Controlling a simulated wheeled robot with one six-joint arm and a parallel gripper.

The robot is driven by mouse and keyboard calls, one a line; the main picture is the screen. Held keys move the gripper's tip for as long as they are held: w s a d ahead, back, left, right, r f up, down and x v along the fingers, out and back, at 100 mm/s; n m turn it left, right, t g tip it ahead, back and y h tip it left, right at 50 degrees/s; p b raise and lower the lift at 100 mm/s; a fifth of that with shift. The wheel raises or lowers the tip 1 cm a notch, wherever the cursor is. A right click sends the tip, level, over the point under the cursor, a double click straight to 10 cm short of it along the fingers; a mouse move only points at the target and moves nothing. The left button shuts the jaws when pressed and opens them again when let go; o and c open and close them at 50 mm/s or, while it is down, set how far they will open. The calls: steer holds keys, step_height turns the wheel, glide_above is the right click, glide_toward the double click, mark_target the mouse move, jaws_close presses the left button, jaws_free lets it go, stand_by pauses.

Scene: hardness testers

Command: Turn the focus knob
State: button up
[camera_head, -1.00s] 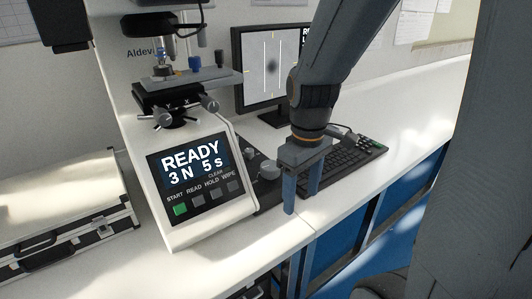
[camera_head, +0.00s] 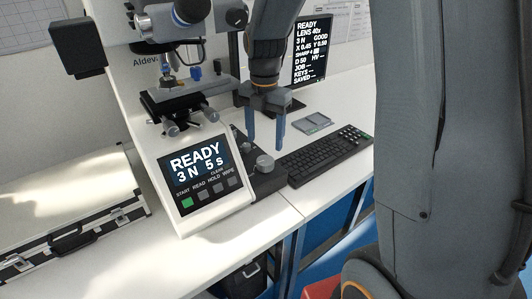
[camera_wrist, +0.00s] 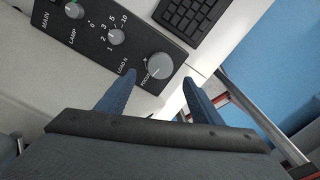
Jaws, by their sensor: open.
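The focus knob (camera_wrist: 158,66) is a round grey knob at the end of a dark control panel (camera_wrist: 135,58), with a FOCUS label beside it. In the head view the focus knob (camera_head: 264,164) sits right of the tester's READY screen (camera_head: 197,165). My gripper (camera_head: 266,147) points down, with its two blue fingers spread just above and behind the knob in that view. In the wrist view my gripper (camera_wrist: 158,80) is open, with the knob between the lines of its fingertips. Nothing is held, and I see no clear contact with the knob.
The load knob (camera_wrist: 116,37) and lamp knob (camera_wrist: 74,10) are on the same panel. A keyboard (camera_head: 315,155) lies to the right, with a small grey pad (camera_head: 313,122) behind it. A monitor (camera_head: 313,50) stands at the back. A case (camera_head: 70,205) is at left.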

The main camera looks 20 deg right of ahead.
mark_target(265, 159)
step_height(265, 159, down, 7)
steer(key=shift+f+p, duration=0.15)
steer(key=shift+p, duration=0.5)
steer(key=c, duration=1.1)
steer(key=shift+o, duration=0.2)
steer(key=shift+m, duration=0.4)
steer(key=m+p, duration=0.1)
steer(key=m, duration=0.3)
steer(key=shift+m+p, duration=0.3)
steer(key=shift+p, duration=0.05)
steer(key=m+p, duration=0.1)
steer(key=m, duration=0.5)
steer(key=shift+w, duration=0.1)
steer(key=m+p, duration=0.1)
steer(key=m, duration=0.5)
steer(key=shift+w+m, duration=0.1)
steer(key=shift+m, duration=0.2)
steer(key=m, duration=0.5)
steer(key=shift+p, duration=0.35)
